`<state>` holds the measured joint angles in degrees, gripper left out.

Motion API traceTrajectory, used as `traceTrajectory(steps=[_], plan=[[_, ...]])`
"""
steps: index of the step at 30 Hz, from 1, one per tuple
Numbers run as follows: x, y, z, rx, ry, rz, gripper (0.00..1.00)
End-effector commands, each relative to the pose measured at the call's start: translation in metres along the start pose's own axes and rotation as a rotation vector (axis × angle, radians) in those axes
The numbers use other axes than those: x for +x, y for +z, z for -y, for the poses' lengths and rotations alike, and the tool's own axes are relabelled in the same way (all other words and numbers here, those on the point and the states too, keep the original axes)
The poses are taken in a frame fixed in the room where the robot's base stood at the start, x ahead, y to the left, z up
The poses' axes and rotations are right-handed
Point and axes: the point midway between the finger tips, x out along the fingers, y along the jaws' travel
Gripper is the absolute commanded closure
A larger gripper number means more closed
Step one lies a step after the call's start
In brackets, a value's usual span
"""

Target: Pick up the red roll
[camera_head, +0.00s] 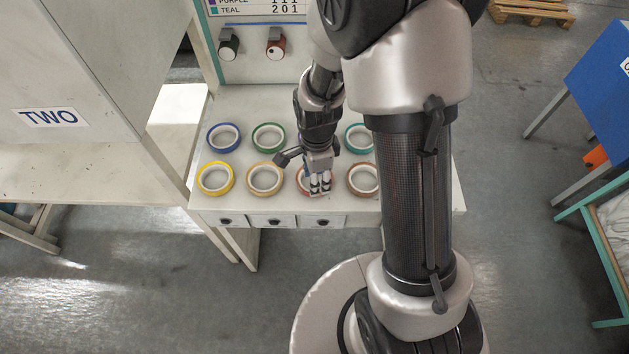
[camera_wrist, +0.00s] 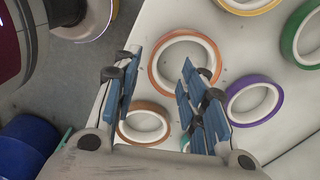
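The red roll, an orange-red ring with a white core, lies flat on the white table; it shows in the wrist view (camera_wrist: 153,78) and partly behind my gripper in the head view (camera_head: 300,181). My gripper (camera_head: 319,185) is over the roll in the front row. In the wrist view my gripper (camera_wrist: 160,65) is open, with its fingers apart and nothing held between them. One fingertip appears at the roll's outer left side, the other over its hole. I cannot tell whether either finger touches it.
A brown roll (camera_wrist: 122,131) and a purple roll (camera_wrist: 232,92) lie close to the red one. A tan roll (camera_head: 250,181), a yellow roll (camera_head: 200,182) and a green roll (camera_head: 256,140) also lie on the table (camera_head: 205,205). The table's front edge is near my gripper.

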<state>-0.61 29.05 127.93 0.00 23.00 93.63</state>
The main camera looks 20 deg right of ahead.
Motion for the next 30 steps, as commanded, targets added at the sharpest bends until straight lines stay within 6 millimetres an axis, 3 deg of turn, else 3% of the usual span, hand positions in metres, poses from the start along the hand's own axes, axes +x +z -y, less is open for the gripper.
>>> traceTrajectory(steps=[5,13,20,30], plan=[[0.012,-0.002,-0.003,0.0,0.002,0.0,0.61],[0.051,-0.004,-0.006,0.0,0.003,0.0,0.61],[0.052,-0.004,-0.005,0.0,0.0,0.0,0.61],[0.052,-0.004,-0.005,0.0,0.0,0.0,0.82]])
